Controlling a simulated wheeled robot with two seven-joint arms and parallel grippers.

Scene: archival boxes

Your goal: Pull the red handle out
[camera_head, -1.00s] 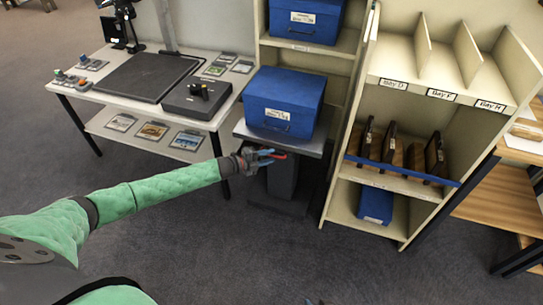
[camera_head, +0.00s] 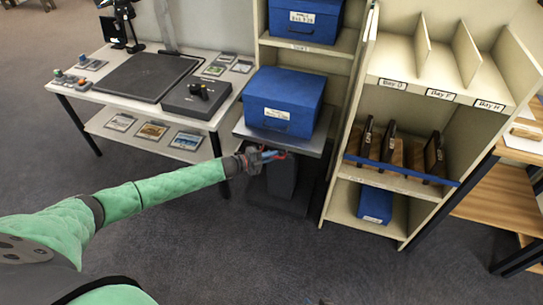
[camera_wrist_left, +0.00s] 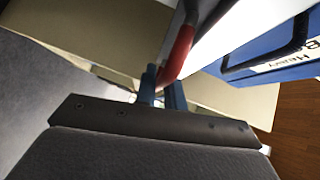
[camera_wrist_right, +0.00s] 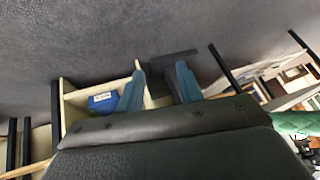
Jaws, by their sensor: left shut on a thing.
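The red handle (camera_wrist_left: 179,50) shows as a curved red bar in the left wrist view, at the fingertips of my left gripper (camera_wrist_left: 163,85). The blue fingers are shut on it. In the head view my left gripper (camera_head: 267,155) is at the front edge of the grey stand, below the blue box, and only a sliver of red shows beside the fingers. My right gripper (camera_wrist_right: 161,83) is open and empty in the right wrist view, with its two blue fingers apart.
A blue box (camera_head: 285,100) with a label sits on the grey stand (camera_head: 310,145). A cream shelf unit (camera_head: 345,205) with bays stands right of it. A white table (camera_head: 75,83) with a scanner-like pad stands left. The carpet in front is clear.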

